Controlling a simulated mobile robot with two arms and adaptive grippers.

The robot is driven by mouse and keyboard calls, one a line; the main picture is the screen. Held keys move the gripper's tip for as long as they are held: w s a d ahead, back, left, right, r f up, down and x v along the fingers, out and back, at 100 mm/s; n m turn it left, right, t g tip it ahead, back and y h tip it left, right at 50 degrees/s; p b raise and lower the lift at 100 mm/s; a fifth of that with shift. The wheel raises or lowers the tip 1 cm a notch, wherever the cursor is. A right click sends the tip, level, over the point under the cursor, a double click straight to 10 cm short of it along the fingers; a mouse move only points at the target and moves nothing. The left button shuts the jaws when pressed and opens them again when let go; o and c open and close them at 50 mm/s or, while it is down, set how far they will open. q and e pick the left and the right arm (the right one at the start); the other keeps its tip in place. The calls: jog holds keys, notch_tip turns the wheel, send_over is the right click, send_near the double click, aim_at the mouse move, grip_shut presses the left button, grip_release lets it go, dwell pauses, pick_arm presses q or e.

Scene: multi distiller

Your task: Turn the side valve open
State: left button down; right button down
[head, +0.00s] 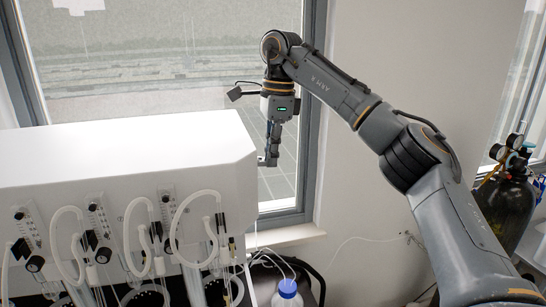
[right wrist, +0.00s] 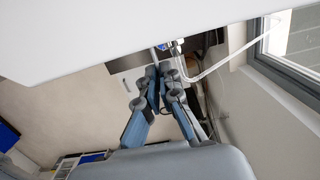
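The white multi distiller (head: 130,155) fills the lower left of the head view. My right gripper (head: 268,160) points down just beyond the distiller's right end. In the right wrist view, the right gripper's (right wrist: 160,70) two fingers converge with their tips together. A small blue and silver fitting (right wrist: 174,46), perhaps the side valve, shows just beyond the tips beside a white tube. I cannot tell whether the tips touch it. The side valve is not visible in the head view, where the distiller's end wall is hidden. My left gripper is not in view.
White tubes and flow meters (head: 97,220) line the distiller's front. A blue-capped bottle (head: 287,293) stands low at its right. A dark gas cylinder (head: 508,205) with gauges stands at the far right. A window frame (head: 308,120) is behind my right arm.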

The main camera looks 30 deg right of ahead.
jog(key=shift+a+r+h, duration=0.15)
jog(key=shift+h, duration=0.35)
jog(key=c, duration=1.6)
grip_release()
jog(key=shift+o, duration=0.2)
jog(key=shift+r, duration=0.15)
jog(key=shift+w+a+r, duration=0.1)
jog(key=shift+r, duration=3.45)
